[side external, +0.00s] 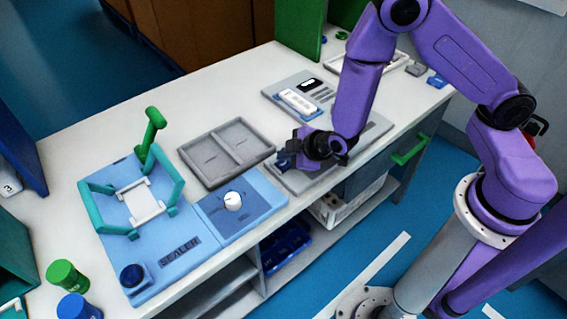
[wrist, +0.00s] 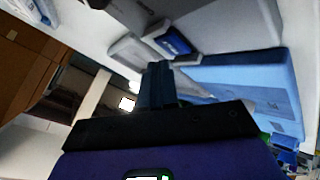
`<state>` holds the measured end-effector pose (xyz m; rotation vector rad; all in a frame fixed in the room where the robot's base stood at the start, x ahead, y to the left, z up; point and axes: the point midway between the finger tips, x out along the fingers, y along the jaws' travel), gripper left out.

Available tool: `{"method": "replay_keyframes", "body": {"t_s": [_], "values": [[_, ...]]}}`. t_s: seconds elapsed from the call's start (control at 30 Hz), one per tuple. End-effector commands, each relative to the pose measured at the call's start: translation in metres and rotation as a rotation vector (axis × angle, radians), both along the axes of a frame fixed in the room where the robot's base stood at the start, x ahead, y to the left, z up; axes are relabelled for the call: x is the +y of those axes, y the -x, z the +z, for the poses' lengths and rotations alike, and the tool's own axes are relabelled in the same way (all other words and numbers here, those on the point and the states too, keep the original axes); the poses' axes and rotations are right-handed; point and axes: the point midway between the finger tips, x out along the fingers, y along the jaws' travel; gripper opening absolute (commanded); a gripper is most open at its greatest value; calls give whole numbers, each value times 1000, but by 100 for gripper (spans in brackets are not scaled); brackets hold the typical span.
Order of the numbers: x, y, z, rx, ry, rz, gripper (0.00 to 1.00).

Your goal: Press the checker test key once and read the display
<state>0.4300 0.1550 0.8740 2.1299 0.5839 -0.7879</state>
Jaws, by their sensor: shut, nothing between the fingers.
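My gripper (side external: 284,160) is shut and empty, low over a grey panel (side external: 372,132) near the front edge of the bench. In the wrist view its dark fingers (wrist: 160,84) are together. My wrist and arm cover part of this panel, and no key or lit display can be made out on it. Behind it lies a grey plate (side external: 277,87) with a white unit (side external: 298,102) and a small black window (side external: 311,84). I cannot tell which of these is the checker, and no reading is legible. Whether the fingertips touch anything is unclear.
A grey two-part tray (side external: 226,152) lies left of my gripper. A green handle (side external: 410,150) sticks out at the bench front. Green and blue pots (side external: 66,277) stand at front left.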

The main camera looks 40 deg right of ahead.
Motion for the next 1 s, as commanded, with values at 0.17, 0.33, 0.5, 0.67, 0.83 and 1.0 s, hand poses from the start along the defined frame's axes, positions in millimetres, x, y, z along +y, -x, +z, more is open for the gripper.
{"method": "replay_keyframes", "body": {"t_s": [0.17, 0.33, 0.5, 0.67, 0.83, 1.0], "values": [[0, 0, 0, 0, 0, 0, 0], [0, 0, 0, 0, 0, 0, 0], [0, 0, -4, 1, 1, 2, 0], [0, 0, -9, 1, 0, 0, 0], [0, 0, -9, 0, 0, 0, 0], [0, 0, -9, 0, 0, 0, 0]]}}
